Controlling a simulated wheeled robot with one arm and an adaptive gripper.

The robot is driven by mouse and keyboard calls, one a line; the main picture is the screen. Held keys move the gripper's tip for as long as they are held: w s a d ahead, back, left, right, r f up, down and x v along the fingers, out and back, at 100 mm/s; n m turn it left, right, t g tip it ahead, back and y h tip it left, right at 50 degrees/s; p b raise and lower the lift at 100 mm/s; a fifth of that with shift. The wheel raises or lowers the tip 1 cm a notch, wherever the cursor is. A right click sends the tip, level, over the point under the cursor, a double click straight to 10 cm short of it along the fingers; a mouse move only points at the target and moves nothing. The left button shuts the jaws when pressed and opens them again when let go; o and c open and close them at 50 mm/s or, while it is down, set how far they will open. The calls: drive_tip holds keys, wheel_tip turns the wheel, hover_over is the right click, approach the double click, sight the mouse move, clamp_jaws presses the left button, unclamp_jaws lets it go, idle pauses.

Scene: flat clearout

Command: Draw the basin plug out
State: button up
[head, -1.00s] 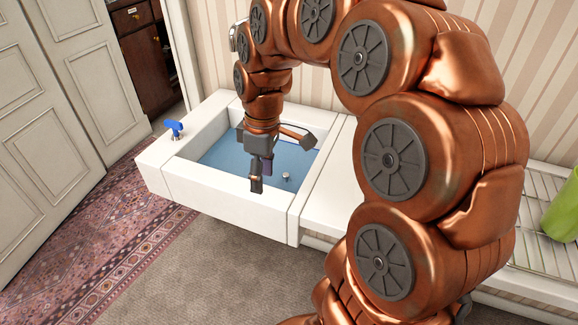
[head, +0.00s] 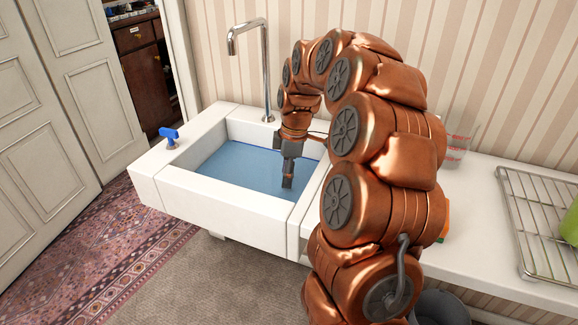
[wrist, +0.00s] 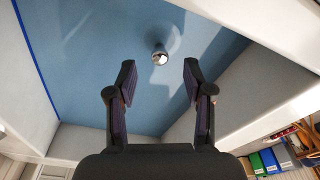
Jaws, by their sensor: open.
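The basin plug (wrist: 160,55) is a small chrome knob, standing in the blue water just beyond my fingertips in the wrist view. In the head view it does not show; my gripper and arm cover that area. The white basin (head: 225,208) holds blue water (head: 232,164). My gripper (wrist: 159,78) is open and empty, with one finger to each side of the knob's line and the knob centred between them. In the head view my gripper (head: 288,183) points down over the right part of the basin, low at the water. I cannot tell whether the fingertips touch it.
A tall chrome tap (head: 265,70) rises behind the basin. A blue handle (head: 170,134) stands on its left rim. On the right counter are a clear measuring cup (head: 458,150), a wire rack (head: 535,225) and a green object (head: 570,222). A grey bin (head: 440,308) stands below.

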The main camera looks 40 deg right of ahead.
sight(285, 192)
drive_tip(key=f, duration=0.5)
drive_tip(key=shift+w+a, duration=0.25)
clamp_jaws()
idle(0.5)
